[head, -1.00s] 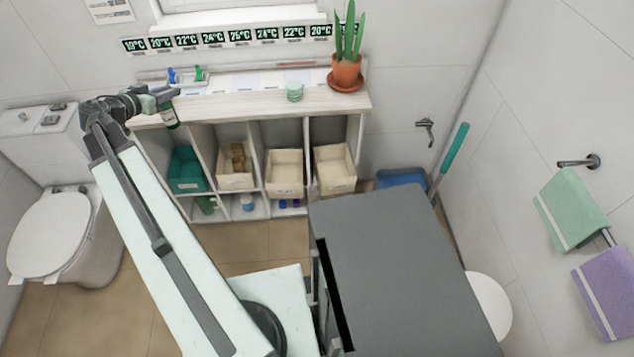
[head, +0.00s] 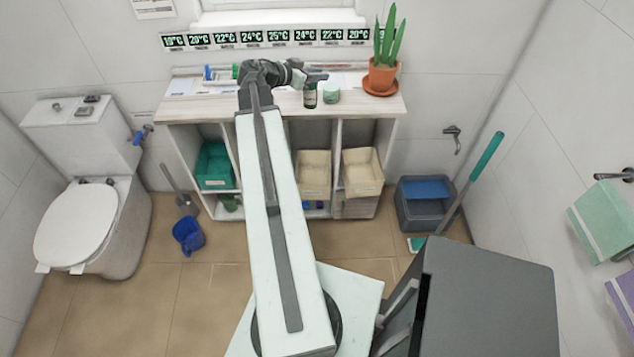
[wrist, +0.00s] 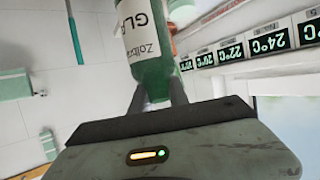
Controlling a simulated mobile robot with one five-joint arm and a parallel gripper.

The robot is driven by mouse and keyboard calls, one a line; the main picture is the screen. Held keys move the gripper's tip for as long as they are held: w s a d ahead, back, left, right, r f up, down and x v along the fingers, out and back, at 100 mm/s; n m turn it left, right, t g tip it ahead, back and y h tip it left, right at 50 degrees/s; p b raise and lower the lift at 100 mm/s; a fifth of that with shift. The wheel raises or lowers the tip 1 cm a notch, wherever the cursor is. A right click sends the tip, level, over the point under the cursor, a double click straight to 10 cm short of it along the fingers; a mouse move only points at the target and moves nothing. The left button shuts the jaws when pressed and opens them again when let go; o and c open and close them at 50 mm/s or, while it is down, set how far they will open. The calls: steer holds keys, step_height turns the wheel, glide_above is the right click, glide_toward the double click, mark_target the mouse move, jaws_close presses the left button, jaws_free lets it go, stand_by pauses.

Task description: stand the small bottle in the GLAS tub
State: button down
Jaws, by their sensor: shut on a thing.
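The small bottle (head: 310,97) is dark green with a white label and hangs upright in my gripper (head: 316,79), at the front part of the shelf top. I cannot tell whether its base touches the surface. In the wrist view the bottle (wrist: 145,40) is between both fingers, and its label shows "Zollb" and "GL", partly cut off. Below in the shelf are a teal tub (head: 214,168) and two beige tubs, one in the middle (head: 313,175) and one at the right (head: 362,175). My arm hides another compartment. The tub labels are too small to read, so the GLAS tub is not identifiable.
A pale green jar (head: 331,93) stands just right of the bottle. A potted plant (head: 382,75) stands at the right end of the shelf top (head: 190,107). A grey-blue crate (head: 425,210) and a teal-handled broom (head: 485,155) are right of the shelf.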

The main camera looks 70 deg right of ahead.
step_height(320, 180, down, 19)
steer(key=s+a+b, duration=0.1)
steer(key=s+b, duration=0.1)
steer(key=b, duration=1.7)
steer(key=w+d+f+n+t+b, duration=0.1)
steer(key=w+d+f+b, duration=0.1)
steer(key=f+b, duration=0.9)
steer(key=w+d+f+n+t+h+b, duration=0.1)
steer(key=w+d+f+b, duration=0.1)
steer(key=f+b, duration=1)
steer(key=w+d+f+n+t+b, duration=0.1)
steer(key=w+d+f+b, duration=0.2)
steer(key=f+b, duration=0.9)
steer(key=shift+w+f+h+b, duration=0.3)
steer(key=shift+w+b, duration=0.1)
steer(key=shift+w, duration=0.1)
steer(key=c, duration=1.3)
jaws_free()
steer(key=shift+o, duration=0.2)
steer(key=shift+r, duration=0.1)
